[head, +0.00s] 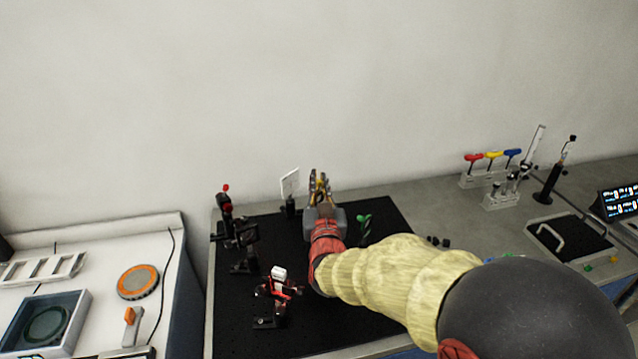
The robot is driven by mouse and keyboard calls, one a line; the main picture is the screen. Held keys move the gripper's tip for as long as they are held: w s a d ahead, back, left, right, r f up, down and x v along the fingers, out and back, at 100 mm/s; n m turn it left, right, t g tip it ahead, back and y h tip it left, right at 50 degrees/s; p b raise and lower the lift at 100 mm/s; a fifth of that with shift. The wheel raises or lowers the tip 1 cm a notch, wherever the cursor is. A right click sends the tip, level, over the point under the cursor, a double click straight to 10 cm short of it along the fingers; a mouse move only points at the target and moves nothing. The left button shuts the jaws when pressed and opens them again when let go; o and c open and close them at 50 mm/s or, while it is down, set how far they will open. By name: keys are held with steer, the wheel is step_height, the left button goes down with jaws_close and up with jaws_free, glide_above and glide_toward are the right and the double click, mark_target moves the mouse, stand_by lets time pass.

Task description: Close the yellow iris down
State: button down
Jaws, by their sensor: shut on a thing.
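My gripper (320,186) is at the back of the black breadboard (386,214), its fingers pointing toward the wall. It is shut on a small part of the yellow iris (320,178), seen as yellow pieces between and around the fingertips. The iris body and its opening are mostly hidden behind my gripper and wrist, so how far the iris is closed cannot be told. My own arm reaches in from the lower right and covers the right front of the breadboard.
A green-tipped mount (364,222) stands close right of my wrist. A white plate on a post (290,188) stands left of my gripper. Red-tipped (226,205) and red-white (279,280) mounts stand farther left. Coloured-handled drivers (492,156) are at the back right.

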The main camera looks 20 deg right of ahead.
steer(key=c, duration=1.9)
jaws_free()
steer(key=v, duration=1.2)
steer(key=shift+c, duration=0.5)
